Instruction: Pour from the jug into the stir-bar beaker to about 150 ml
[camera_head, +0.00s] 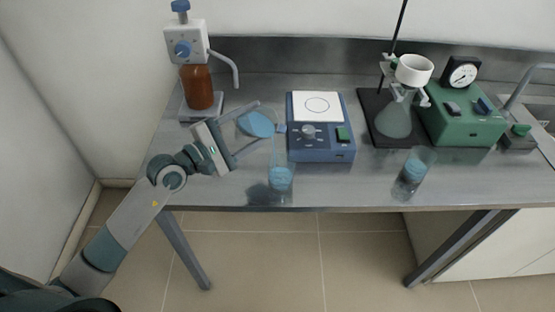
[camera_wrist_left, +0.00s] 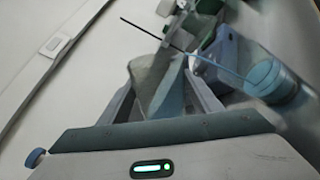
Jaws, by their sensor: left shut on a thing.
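My left gripper (camera_head: 246,132) is shut on a clear jug holding blue liquid (camera_head: 257,124). The jug is strongly tilted, its mouth to the right. In the left wrist view the jug (camera_wrist_left: 155,80) lies between the fingers (camera_wrist_left: 165,100). A clear beaker (camera_head: 280,180) stands upright near the bench's front edge, below and right of the jug, with blue liquid in its lower part. It also shows in the left wrist view (camera_wrist_left: 272,82), where a thin blue stream runs from the jug to it. No stir bar or scale mark is readable. My right gripper is out of view.
A blue stirrer (camera_head: 320,145) stands just behind the beaker. Behind are a flask on a stand (camera_head: 393,120), a green device (camera_head: 465,125) and a brown dispenser bottle (camera_head: 197,88).

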